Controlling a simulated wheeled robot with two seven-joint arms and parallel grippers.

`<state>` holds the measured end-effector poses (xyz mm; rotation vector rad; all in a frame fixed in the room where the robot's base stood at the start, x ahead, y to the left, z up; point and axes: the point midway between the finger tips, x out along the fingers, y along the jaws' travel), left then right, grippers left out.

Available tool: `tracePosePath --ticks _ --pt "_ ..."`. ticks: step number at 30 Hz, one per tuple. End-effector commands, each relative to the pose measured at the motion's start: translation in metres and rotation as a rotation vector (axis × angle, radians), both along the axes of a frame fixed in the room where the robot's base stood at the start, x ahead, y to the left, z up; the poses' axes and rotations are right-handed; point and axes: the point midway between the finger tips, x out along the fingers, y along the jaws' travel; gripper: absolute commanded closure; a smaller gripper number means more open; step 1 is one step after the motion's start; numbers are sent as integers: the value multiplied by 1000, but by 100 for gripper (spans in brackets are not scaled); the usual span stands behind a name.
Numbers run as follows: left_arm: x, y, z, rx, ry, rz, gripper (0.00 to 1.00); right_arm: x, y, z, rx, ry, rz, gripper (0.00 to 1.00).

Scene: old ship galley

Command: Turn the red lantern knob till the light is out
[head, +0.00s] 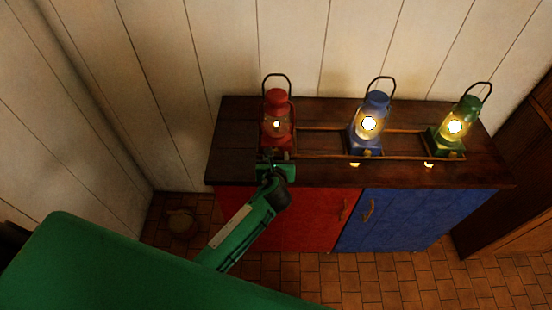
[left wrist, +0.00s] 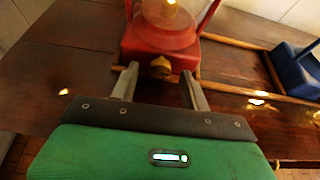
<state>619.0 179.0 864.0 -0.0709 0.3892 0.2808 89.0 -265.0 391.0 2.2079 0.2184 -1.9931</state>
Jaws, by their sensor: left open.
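The red lantern (head: 277,128) stands at the left on the wooden cabinet top, with a dim flame lit inside its glass. In the left wrist view its red base (left wrist: 160,42) shows with a brass-coloured knob (left wrist: 160,66) on its near face. My left gripper (head: 275,164) is at the front of the red lantern. In the left wrist view my left gripper (left wrist: 160,78) is open, its two fingers to either side of the knob, with gaps visible between them and it. The knob is hidden behind my gripper in the head view. My right gripper is not in view.
A blue lantern (head: 369,122) and a green lantern (head: 456,126) stand to the right, both brightly lit. A thin wooden rail (head: 322,157) runs along the lanterns' front. The cabinet has a red door (head: 310,215) and a blue door (head: 400,218). A planked wall rises behind.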

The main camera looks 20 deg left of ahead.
Motion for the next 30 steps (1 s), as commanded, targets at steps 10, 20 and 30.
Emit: tracePosePath --ticks 10,20,30 --pt "0 0 0 0 0 0 96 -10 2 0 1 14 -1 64" --pt "0 0 2 -40 -12 0 98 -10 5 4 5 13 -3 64" --pt "-1 3 1 -247 -74 0 98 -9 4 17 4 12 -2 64"
